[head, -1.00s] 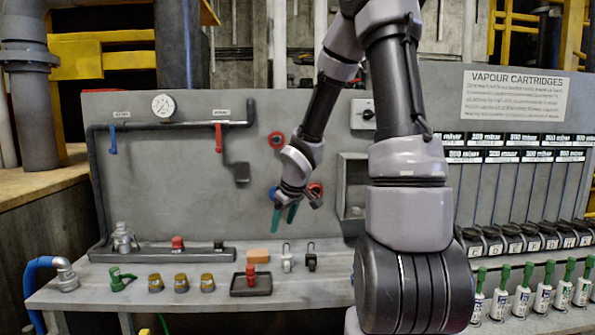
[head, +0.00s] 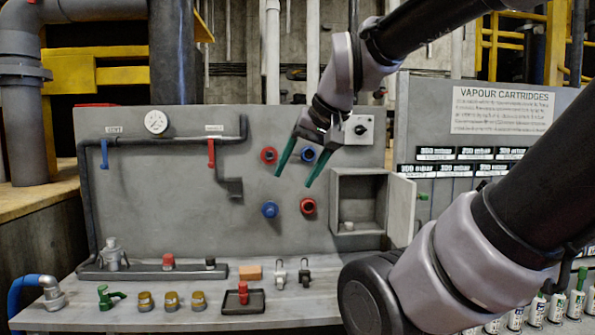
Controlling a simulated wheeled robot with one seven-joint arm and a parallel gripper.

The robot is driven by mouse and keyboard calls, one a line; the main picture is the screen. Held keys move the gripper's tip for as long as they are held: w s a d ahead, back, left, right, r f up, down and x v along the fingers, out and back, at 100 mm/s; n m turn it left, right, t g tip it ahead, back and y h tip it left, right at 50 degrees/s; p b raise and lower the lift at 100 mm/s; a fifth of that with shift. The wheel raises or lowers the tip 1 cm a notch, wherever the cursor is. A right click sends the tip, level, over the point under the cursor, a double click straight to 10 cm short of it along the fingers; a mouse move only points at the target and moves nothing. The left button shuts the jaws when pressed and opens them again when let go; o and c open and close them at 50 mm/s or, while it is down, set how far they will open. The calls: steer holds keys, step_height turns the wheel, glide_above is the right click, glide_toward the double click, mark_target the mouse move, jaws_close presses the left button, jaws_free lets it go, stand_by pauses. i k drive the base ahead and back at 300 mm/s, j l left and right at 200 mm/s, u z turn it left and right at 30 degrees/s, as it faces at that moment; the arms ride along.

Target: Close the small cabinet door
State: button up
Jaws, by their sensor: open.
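The small cabinet (head: 361,172) is a grey open box on the right part of the grey panel. Its pale door (head: 401,208) stands open, hinged on the right side and swung outward to the right. A small pale round object (head: 347,226) sits inside at the bottom left. My gripper (head: 295,180) has two green fingers spread apart, pointing down and left in front of the panel. It is empty, left of the cabinet and apart from the door.
Red and blue round knobs (head: 269,209) sit on the panel around my gripper. The bench (head: 75,302) holds valves, caps, a brick (head: 250,272) and a dark tray (head: 228,306). Vapour cartridges (head: 558,304) stand at the right. My arm covers the bench's right part.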

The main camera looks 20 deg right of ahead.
mark_target(403, 195)
steer(key=k+l, duration=0.1)
steer(key=l, duration=0.55)
steer(key=k+l, duration=0.1)
steer(key=l, duration=0.6)
steer(key=k+l, duration=0.1)
steer(key=l, duration=0.55)
steer(key=k+l, duration=0.1)
steer(key=l, duration=0.6)
